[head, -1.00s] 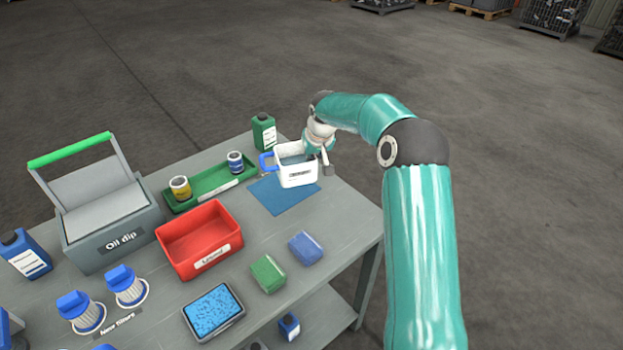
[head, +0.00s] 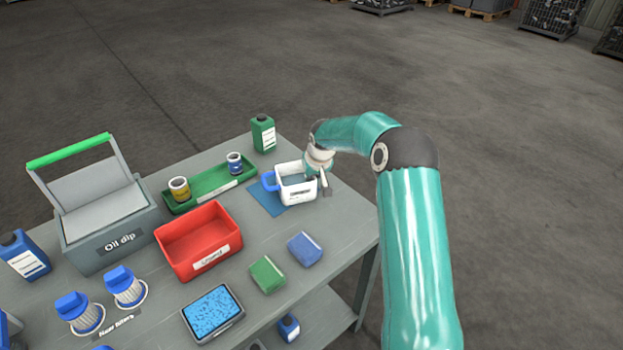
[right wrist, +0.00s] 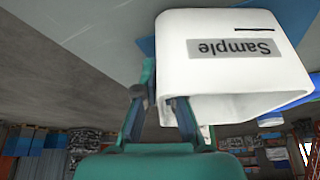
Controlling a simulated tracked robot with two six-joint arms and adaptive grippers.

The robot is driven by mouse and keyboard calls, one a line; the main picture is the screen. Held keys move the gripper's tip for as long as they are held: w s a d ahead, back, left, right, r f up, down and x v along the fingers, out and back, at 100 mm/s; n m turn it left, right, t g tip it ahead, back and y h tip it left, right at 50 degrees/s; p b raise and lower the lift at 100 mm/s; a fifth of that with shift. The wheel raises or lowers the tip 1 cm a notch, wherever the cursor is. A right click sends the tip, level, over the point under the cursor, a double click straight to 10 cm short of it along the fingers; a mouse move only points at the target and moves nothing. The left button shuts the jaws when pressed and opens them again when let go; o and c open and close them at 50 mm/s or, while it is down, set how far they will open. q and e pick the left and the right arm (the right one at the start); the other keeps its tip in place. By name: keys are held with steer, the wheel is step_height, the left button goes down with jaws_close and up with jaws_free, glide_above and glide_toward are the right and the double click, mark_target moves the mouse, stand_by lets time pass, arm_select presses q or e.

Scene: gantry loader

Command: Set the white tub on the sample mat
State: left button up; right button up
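The white tub (head: 296,187) has a blue handle on its left and is upright over the right part of the blue sample mat (head: 264,198). Its grey "Sample" label shows upside down on the tub in the right wrist view (right wrist: 215,80). My right gripper (head: 325,181) is at the tub's right side, shut on its wall; its fingers also show in the right wrist view (right wrist: 160,100). The mat's left part is uncovered, and a strip shows in the right wrist view (right wrist: 147,46). I cannot tell whether the tub's base touches the mat. My left gripper is out of view.
A green tray (head: 217,195) with two small cans is left of the mat, and a green bottle (head: 263,134) stands behind. A red bin (head: 172,247), a blue block (head: 304,249) and a green block (head: 267,275) are in front. The bench's right corner is clear.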

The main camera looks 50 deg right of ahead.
steer(key=o, duration=0.3)
steer(key=shift+r, duration=0.1)
steer(key=v, duration=1.2)
stand_by(0.3)
